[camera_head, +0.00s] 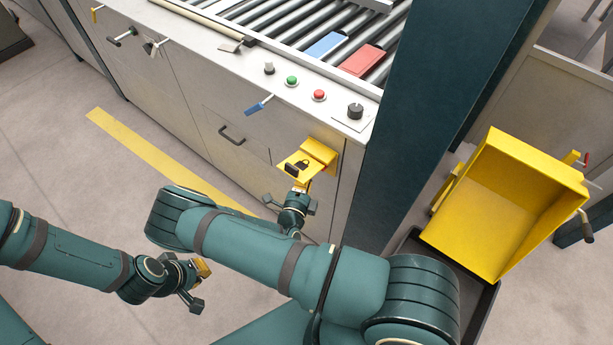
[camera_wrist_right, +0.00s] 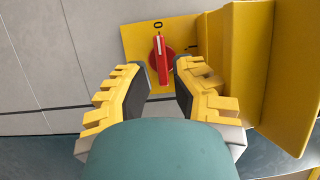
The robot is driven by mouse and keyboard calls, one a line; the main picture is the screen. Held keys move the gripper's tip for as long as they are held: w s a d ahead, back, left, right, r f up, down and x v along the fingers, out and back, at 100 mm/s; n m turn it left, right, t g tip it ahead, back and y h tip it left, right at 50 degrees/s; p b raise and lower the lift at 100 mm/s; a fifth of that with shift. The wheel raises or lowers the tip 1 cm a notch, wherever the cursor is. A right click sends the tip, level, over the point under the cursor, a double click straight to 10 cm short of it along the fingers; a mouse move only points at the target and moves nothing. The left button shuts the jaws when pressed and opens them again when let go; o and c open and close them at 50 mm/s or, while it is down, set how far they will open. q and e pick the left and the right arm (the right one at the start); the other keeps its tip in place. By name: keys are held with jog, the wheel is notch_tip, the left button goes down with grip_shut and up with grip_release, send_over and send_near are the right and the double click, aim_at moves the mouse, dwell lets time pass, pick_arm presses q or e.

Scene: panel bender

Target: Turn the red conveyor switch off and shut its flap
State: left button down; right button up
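The red conveyor switch (camera_wrist_right: 162,62) sits on a yellow plate (camera_wrist_right: 136,42) in the right wrist view. Its handle stands nearly upright, with its white mark toward the "0" at the top. The yellow flap (camera_wrist_right: 245,65) is open and stands out at the right of the switch. My left gripper (camera_head: 200,286) is open and empty, low at the left.
The panel top above the flap has a green button (camera_head: 292,81), a red button (camera_head: 319,96) and a black knob (camera_head: 355,111). A blue-handled lever (camera_head: 258,105) sticks out left of the flap. A dark post (camera_head: 420,100) and a yellow bin (camera_head: 510,200) stand at the right.

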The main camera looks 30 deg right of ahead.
jog(key=shift+s+a+f, duration=0.2)
jog(key=shift+s+a, duration=0.1)
